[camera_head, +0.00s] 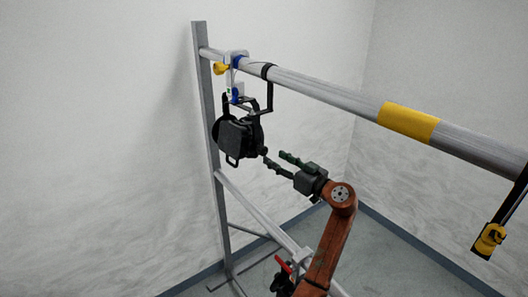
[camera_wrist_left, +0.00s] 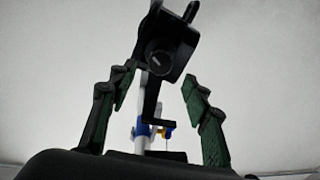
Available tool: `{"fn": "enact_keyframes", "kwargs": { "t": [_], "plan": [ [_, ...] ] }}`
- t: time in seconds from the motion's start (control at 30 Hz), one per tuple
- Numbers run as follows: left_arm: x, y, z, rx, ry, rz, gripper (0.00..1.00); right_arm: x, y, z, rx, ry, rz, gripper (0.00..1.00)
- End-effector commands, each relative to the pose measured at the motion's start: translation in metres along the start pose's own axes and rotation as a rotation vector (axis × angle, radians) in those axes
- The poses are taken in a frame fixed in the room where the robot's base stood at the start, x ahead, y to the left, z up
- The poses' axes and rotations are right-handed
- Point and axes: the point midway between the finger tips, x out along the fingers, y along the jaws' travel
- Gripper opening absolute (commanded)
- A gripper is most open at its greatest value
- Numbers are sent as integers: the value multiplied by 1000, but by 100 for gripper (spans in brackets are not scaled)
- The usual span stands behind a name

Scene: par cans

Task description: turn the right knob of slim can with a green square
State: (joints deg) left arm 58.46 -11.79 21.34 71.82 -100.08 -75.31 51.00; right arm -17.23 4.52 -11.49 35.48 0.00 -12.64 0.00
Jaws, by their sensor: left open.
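The slim black can (camera_head: 240,136) hangs in its yoke (camera_head: 270,95) from the overhead pipe. A small green mark (camera_head: 229,91) shows by its clamp, too small to make out as a square. A round dark knob (camera_head: 263,152) sticks out of the can's right side. In the left wrist view the knob (camera_wrist_left: 160,62) shows face-on with a light line on it. My left gripper (camera_head: 274,157) is open just right of the knob. In the left wrist view its green-padded fingers (camera_wrist_left: 160,75) stand on either side of the knob, apart from it. My right gripper is out of view.
The grey pipe (camera_head: 320,90) with a yellow band (camera_head: 408,122) runs above my left arm. An upright post (camera_head: 208,120) and a lower rail (camera_head: 250,212) stand close by. A yellow and black thing (camera_head: 489,240) hangs at the right. The wall is behind.

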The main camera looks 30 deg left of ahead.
Motion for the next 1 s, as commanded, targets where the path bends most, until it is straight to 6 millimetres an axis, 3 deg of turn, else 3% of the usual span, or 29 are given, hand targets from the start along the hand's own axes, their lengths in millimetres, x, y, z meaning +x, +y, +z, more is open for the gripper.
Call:
{"fn": "enact_keyframes", "kwargs": {
  "t": [0.3, 0.43, 0.83, 1.0],
  "plan": [
    [50, -1, -2, 2, 0, -2, 44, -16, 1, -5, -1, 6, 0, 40],
    [64, 0, -1, 3, 0, 0, 44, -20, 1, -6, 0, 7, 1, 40],
    [71, 0, 1, 2, -1, 1, 44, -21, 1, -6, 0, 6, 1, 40],
    [71, 0, 1, 2, -1, 1, 32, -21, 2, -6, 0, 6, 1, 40]
  ]
}}
